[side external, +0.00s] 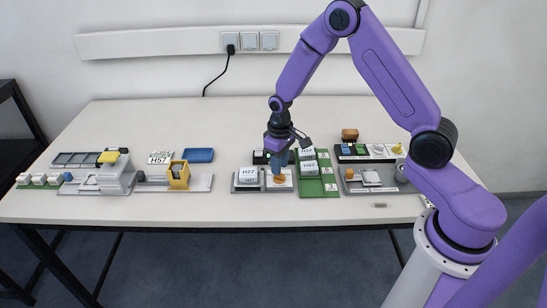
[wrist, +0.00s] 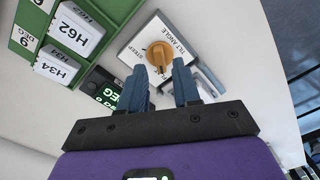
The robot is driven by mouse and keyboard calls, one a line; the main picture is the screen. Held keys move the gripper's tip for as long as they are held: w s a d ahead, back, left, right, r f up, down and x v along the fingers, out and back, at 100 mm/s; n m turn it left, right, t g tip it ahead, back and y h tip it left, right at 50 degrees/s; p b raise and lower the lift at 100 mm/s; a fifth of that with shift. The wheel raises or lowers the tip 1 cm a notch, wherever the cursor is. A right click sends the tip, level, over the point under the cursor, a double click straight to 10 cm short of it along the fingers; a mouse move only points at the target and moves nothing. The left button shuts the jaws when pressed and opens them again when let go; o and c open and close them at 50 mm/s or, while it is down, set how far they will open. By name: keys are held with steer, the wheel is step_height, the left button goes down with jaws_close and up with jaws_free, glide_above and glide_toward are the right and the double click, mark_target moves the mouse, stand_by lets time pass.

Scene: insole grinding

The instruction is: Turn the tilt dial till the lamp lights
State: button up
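The orange tilt dial (wrist: 160,54) sits on a white plate (wrist: 131,48) marked TILT ANGLE, with STEEP printed on it. In the side view the dial (side external: 279,180) is directly below my gripper (side external: 279,168). In the wrist view the two blue fingers of my gripper (wrist: 160,68) are apart, with the dial showing between and just past their tips. I cannot tell whether either finger touches it. A dark display (wrist: 104,92) with green DEG text is partly hidden beside the fingers. I cannot make out a lit lamp.
A green tray (side external: 317,187) with white blocks marked H34 and H62 stands close on the right. A white H27 block (side external: 248,174) is close on the left. A blue tray (side external: 199,155) and a yellow holder (side external: 178,174) are farther left. The table's front strip is mostly clear.

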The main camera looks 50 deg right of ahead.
steer(key=shift+f, duration=1.65)
steer(key=shift+r, duration=0.15)
jaws_close()
steer(key=m, duration=0.4)
steer(key=shift+m, duration=0.4)
jaws_free()
steer(key=shift+r, duration=0.1)
steer(key=shift+r, duration=3.4)
